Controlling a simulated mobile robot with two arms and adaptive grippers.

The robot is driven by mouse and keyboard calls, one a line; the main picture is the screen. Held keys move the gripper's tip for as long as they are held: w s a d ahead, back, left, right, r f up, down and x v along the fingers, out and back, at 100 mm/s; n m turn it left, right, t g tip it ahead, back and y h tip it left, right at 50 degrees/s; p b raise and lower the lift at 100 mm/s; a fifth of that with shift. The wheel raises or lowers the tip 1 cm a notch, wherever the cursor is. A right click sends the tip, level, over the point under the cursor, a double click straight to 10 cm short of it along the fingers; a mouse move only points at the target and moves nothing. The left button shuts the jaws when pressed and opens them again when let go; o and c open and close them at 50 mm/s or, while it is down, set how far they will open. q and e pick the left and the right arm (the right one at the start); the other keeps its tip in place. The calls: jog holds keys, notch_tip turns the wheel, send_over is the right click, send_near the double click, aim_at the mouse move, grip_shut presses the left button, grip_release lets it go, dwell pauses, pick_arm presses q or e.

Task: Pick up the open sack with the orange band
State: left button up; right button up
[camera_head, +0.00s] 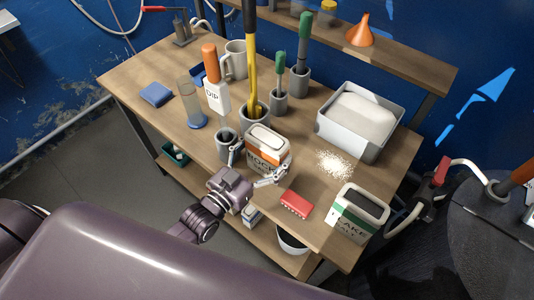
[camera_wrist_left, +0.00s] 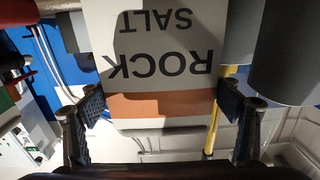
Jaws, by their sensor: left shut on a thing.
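The sack with the orange band (camera_head: 268,140), lettered "ROCK", stands upright at the front middle of the table, its pale top facing up. In the left wrist view the sack (camera_wrist_left: 160,55) fills the middle, its "ROCK SALT" lettering upside down above the orange band. My left gripper (camera_head: 257,166) reaches it from the front and is shut on it, one finger on each side. The fingers also show in the left wrist view (camera_wrist_left: 162,118), at the sack's two edges. I cannot tell whether its base touches the table. My right gripper is not in view.
A red block (camera_head: 296,204), a green-banded sack (camera_head: 358,214), a white salt pile (camera_head: 334,163) and a grey bin (camera_head: 376,148) are to the right.

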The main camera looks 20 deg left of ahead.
pick_arm(q)
jog(key=c, duration=1)
jog(key=shift+w+r, duration=0.1)
jog(key=shift+r, duration=0.15)
jog(key=shift+r, duration=0.1)
